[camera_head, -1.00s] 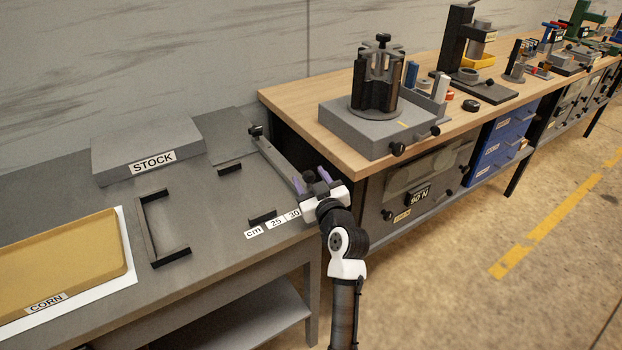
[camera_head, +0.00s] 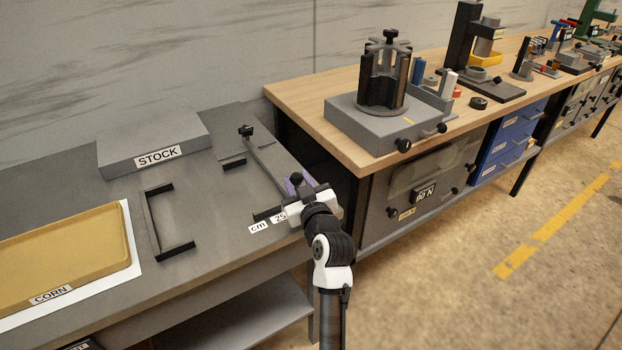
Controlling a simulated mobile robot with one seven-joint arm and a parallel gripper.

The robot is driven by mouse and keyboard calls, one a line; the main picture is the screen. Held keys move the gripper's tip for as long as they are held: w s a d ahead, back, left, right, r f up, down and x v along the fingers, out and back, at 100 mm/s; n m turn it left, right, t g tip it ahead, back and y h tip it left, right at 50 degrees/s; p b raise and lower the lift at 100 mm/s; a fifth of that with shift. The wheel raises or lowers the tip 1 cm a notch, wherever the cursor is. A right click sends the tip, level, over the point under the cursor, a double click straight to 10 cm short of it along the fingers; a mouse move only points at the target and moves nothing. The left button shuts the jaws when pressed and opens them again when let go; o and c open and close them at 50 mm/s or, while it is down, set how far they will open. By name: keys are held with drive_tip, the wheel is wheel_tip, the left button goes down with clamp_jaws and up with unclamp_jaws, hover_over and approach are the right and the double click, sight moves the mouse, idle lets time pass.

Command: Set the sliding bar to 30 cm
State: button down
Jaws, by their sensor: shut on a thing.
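The sliding bar (camera_head: 268,158) is a long grey bar on the grey table, running from a black knob at its far end to a near-end knob (camera_head: 296,178). The fingers' exact contact is partly hidden. The scale labels lie along the table's front edge: "cm" (camera_head: 258,227) and "25" (camera_head: 279,218) show. The "30" label is hidden behind my gripper, so the bar's reading against it cannot be told.
Left of the bar lie a black bracket frame (camera_head: 151,230), a grey STOCK block (camera_head: 150,140) and a yellow CORN tray (camera_head: 60,245). Small black stops (camera_head: 234,164) lie close left of the bar. A wooden bench (camera_head: 300,95) with fixtures stands right.

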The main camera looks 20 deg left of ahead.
drive_tip(key=c, duration=1.1)
unclamp_jaws()
drive_tip(key=shift+o, duration=0.2)
drive_tip(key=shift+s, duration=0.1)
drive_tip(key=shift+s+d, duration=0.2)
drive_tip(key=shift+d, duration=0.05)
drive_tip(key=b+v, duration=0.4)
drive_tip(key=v, duration=0.9)
